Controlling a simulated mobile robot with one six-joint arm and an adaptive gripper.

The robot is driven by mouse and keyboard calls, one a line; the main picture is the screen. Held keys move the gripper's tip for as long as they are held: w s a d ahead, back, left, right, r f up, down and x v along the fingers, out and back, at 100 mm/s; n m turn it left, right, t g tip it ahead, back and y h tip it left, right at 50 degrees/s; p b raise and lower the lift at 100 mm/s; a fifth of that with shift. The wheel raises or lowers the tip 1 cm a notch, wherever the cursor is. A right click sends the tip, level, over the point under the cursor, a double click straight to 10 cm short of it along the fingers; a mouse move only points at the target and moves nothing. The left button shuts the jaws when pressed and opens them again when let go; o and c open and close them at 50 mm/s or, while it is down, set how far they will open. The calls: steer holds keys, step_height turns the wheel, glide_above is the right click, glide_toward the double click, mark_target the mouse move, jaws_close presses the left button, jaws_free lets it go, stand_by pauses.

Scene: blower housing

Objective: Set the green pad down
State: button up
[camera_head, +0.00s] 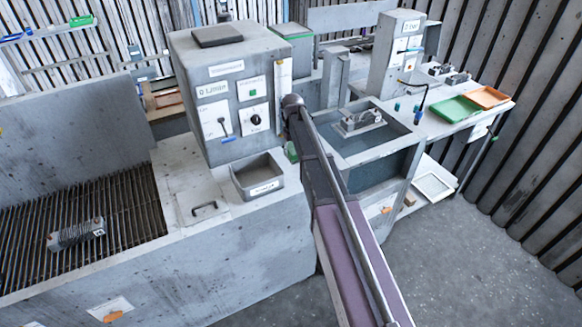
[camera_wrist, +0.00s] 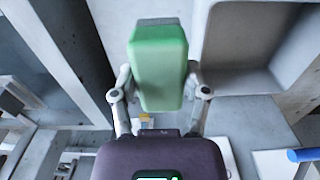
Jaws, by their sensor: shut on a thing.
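In the head view only a small green piece of the pad (camera_head: 292,151) shows beside my arm; my fingers are hidden there. The pad is beside the labelled grey bin (camera_head: 257,176), just past its right back corner. I cannot tell whether the pad touches the surface under it.
A control cabinet (camera_head: 226,145) stands behind the bin. A grey basin (camera_head: 375,160) with a metal part is to the right. A handled lid (camera_head: 205,208) and a slatted grate (camera_head: 130,215) lie left. Green (camera_head: 456,108) and orange trays (camera_head: 489,97) sit on the far bench.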

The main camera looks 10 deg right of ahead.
steer(key=d, duration=0.3)
steer(key=shift+s+d+r, duration=0.1)
steer(key=shift+s+r, duration=0.05)
steer(key=shift+r, duration=0.2)
steer(key=shift+f, duration=0.1)
step_height(320, 180, down, 6)
steer(key=b, duration=0.5)
steer(key=shift+b, duration=0.4)
steer(key=shift+f, duration=0.15)
steer(key=shift+f+b, duration=1.8)
steer(key=shift+b, duration=0.05)
steer(key=shift+f, duration=0.15)
steer(key=o, duration=1)
